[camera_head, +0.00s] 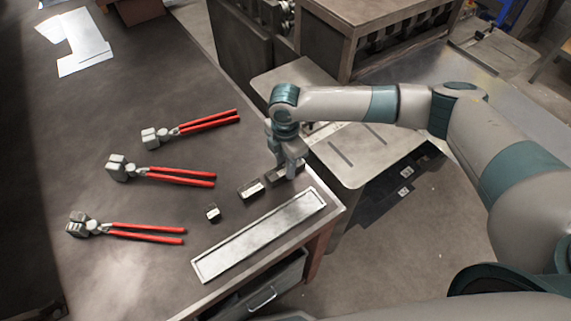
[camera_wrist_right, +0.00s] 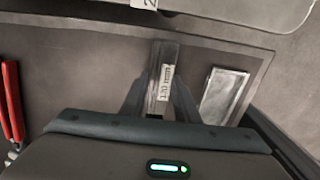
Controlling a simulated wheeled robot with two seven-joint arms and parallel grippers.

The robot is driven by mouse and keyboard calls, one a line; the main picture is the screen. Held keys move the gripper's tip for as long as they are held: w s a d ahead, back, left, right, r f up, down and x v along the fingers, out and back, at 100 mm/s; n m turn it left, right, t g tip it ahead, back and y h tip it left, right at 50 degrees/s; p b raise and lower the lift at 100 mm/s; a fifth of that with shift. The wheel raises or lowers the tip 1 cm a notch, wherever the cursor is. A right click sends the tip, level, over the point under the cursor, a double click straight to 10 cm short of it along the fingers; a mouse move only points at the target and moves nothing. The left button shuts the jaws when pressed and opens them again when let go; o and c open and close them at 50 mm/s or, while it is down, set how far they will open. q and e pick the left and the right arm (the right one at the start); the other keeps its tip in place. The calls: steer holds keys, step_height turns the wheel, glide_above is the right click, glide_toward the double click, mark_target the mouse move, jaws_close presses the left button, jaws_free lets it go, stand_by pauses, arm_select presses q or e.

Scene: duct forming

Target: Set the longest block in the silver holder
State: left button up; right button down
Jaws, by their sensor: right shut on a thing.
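The longest block (camera_head: 301,164) is dark and lies near the table's right edge in the head view. My right gripper (camera_head: 289,174) points down over it and is shut on it, with a finger on each side. In the right wrist view the block (camera_wrist_right: 166,72) runs between the two fingers (camera_wrist_right: 165,105), and a white printed label faces up. The silver holder (camera_head: 228,256) is a long shallow tray along the table's front edge, apart from the block. Part of the holder (camera_wrist_right: 224,92) shows right of the gripper in the wrist view. My left gripper is not in view.
A medium block (camera_head: 251,189) and a small block (camera_head: 212,212) lie in a row with the longest one. Several red-handled pliers-like tools (camera_head: 180,178) lie to the left. White sheets (camera_head: 80,45) lie at the far left. A metal machine table (camera_head: 365,160) stands beyond the right edge.

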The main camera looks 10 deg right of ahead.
steer(key=shift+r+p, duration=2.75)
steer(key=shift+r, duration=0.45)
step_height(320, 180, up, 3)
steer(key=shift+f+p, duration=0.2)
steer(key=shift+p, duration=0.6)
steer(key=shift+f, duration=0.1)
